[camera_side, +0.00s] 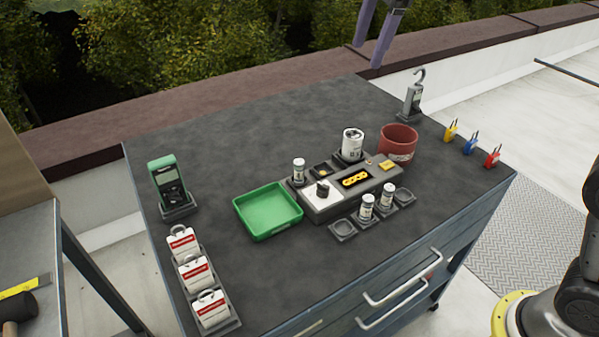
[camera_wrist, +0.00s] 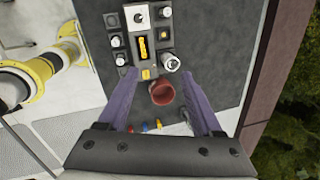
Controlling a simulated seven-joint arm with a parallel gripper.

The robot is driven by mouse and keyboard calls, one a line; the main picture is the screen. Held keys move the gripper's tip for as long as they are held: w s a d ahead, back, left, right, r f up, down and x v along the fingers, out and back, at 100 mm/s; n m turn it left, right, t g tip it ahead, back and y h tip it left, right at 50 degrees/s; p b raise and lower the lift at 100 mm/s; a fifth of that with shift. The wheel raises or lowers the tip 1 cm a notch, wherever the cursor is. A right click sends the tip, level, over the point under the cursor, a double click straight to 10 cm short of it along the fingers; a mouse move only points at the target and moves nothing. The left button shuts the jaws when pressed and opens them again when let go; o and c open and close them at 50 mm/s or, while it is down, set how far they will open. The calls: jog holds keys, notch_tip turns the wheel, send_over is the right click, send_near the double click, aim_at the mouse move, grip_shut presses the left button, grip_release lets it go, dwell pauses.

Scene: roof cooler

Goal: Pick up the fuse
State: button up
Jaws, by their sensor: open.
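Several small white cylinders with grey ends look like fuses. One (camera_side: 299,170) stands in a holder behind the grey box (camera_side: 325,204). Two more, (camera_side: 366,207) and (camera_side: 387,195), stand in holders in front of it. I cannot tell which is the fuse meant. In the wrist view, one fuse-like cylinder (camera_wrist: 165,12) is right of the box and another (camera_wrist: 118,42) is left. A larger white cylinder (camera_side: 352,145) stands behind the box. My gripper (camera_side: 367,56) has purple fingers, apart and empty, above the table's far side; it also shows in the wrist view (camera_wrist: 160,66).
A red pot (camera_side: 398,145) and a clamp meter (camera_side: 412,98) stand at the right. Padlocks (camera_side: 471,145) lie near the right edge. A green tray (camera_side: 267,211) is left of the box. A green meter (camera_side: 167,182) and white tags (camera_side: 195,273) line the left edge.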

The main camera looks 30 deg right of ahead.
jog(key=w+a+f+g, duration=0.2)
jog(key=w+a+f, duration=0.4)
jog(key=w+f, duration=0.4)
send_over(299, 161)
notch_tip(299, 161, down, 8)
jog(key=shift+g, duration=0.4)
notch_tip(299, 161, down, 7)
jog(key=shift+a+f, duration=0.1)
jog(key=shift+s+f, duration=0.1)
jog(key=shift+f, duration=3.05)
jog(key=shift+c, duration=0.4)
grip_shut()
